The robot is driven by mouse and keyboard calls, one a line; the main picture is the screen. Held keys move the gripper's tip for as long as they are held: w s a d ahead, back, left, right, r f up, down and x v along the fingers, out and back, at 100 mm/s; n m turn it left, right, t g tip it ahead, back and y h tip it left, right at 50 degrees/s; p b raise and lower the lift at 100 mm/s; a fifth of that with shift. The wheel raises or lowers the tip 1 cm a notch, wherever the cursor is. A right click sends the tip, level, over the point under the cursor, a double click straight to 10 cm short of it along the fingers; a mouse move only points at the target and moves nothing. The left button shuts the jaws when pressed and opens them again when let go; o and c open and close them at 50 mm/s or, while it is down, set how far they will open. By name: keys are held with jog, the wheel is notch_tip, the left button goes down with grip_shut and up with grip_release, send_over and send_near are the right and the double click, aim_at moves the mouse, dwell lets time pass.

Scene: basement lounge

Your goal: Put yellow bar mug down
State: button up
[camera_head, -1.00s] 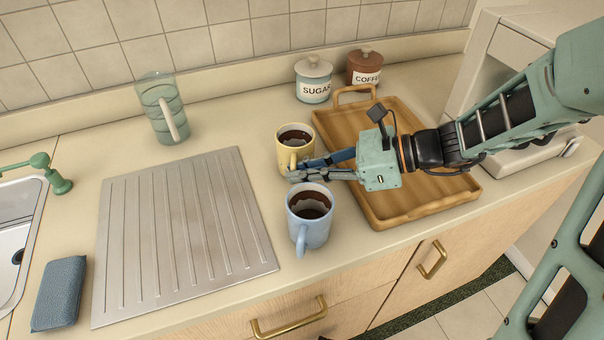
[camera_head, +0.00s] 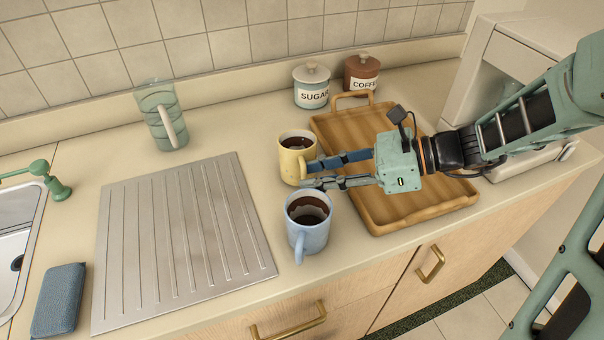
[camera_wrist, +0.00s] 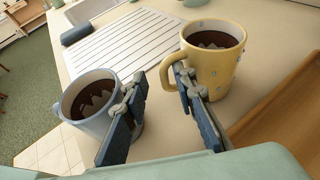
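The yellow mug (camera_head: 291,166) stands upright on the counter between the ribbed metal drainboard and the wooden tray. It holds dark liquid. In the wrist view the yellow mug (camera_wrist: 222,75) is at the upper right, its handle towards me. My gripper (camera_head: 306,175) is open, its fingers apart, with the tips close to the handle. In the wrist view the right finger of my gripper (camera_wrist: 160,80) overlaps the handle's edge; I cannot tell whether they touch. The blue mug (camera_head: 308,238), also with dark liquid, stands just in front, near the left finger in the wrist view.
The wooden tray (camera_head: 372,212) lies empty under my gripper and wrist. The drainboard (camera_head: 180,240) is bare. A glass jug (camera_head: 163,115), a sugar jar (camera_head: 311,88) and a coffee jar (camera_head: 361,73) stand at the back. A blue sponge (camera_head: 58,300) lies by the sink.

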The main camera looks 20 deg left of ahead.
jog(key=v, duration=0.8)
jog(key=shift+d+r+p, duration=0.15)
jog(key=shift+d+p, duration=0.1)
jog(key=shift+p, duration=0.15)
